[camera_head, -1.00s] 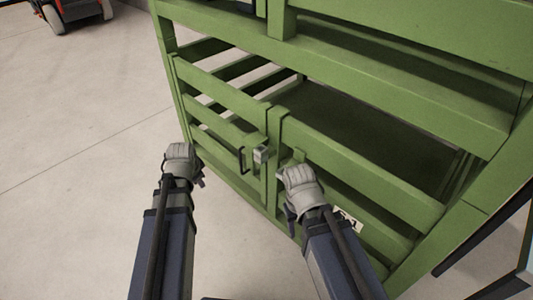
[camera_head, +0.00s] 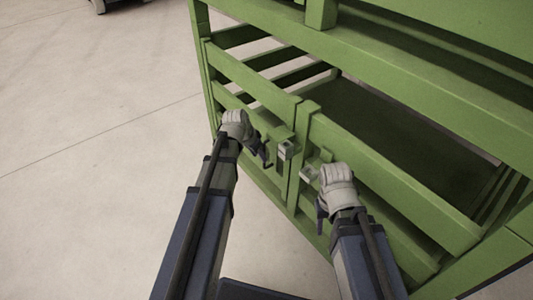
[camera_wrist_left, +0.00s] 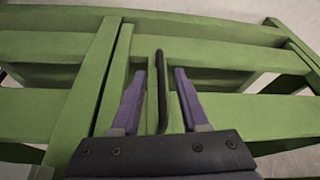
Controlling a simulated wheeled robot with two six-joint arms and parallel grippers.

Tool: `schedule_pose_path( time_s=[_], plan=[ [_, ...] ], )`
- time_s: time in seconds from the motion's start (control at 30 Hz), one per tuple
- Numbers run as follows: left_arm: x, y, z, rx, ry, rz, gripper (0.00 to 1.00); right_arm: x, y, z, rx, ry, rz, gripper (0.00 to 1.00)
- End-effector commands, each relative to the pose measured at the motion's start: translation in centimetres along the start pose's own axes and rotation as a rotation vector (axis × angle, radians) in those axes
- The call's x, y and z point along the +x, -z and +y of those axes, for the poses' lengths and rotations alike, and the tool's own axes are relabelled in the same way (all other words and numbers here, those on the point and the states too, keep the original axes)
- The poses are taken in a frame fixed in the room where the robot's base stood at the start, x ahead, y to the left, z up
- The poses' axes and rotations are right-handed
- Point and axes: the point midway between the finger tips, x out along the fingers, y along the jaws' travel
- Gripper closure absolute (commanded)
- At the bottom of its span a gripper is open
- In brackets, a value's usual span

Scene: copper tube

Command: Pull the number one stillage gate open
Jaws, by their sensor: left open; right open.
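The green stillage has a two-leaf slatted gate (camera_head: 250,85) on its lower bay. A dark handle (camera_head: 267,157) stands on the left leaf, beside the centre posts. My left gripper (camera_head: 259,145) is open at this handle. In the left wrist view the dark handle (camera_wrist_left: 162,90) stands upright between the two purple fingers (camera_wrist_left: 161,95), with a gap on each side.
The stillage's upper rail (camera_head: 400,85) runs above the gate. The bay behind the right leaf has a dark floor (camera_head: 390,135). Bare concrete floor (camera_head: 90,180) lies free to the left. Part of a wheeled vehicle (camera_head: 98,5) shows at the top left.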

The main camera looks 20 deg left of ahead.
Motion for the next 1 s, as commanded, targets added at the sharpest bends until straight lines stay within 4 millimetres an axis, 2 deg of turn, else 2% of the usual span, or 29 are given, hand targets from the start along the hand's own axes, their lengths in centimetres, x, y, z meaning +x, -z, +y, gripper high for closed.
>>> schedule_pose_path(
  time_s=[0.03, 0.17, 0.23, 0.4, 0.87, 1.0],
  plan=[
    [0.6, 1.4, -0.2, 0.003, 0.000, 0.000, 0.55, 0.0, 0.0, 0.0, 0.000, 0.000, 0.000, 0.50],
    [1.5, 3.6, -0.2, 0.003, 0.001, 0.000, 0.55, 0.0, 0.0, 0.0, 0.000, 0.000, 0.000, 0.50],
    [2.8, 3.0, -0.1, 0.001, 0.001, 0.000, 0.55, 1.4, 0.1, -0.1, 0.002, 0.000, 0.000, 0.50],
    [3.9, 3.0, -0.1, 0.001, 0.001, 0.000, 0.55, 2.5, 0.1, -0.2, 0.006, 0.000, 0.000, 0.50],
    [4.3, 3.0, 0.0, 0.001, 0.001, 0.000, 0.55, 2.8, 0.1, -0.3, 0.007, 0.000, 0.000, 0.50],
    [4.3, 3.0, 0.0, 0.001, 0.001, 0.000, 0.71, 2.8, 0.1, -0.3, 0.007, 0.000, 0.000, 0.50]
  ],
)
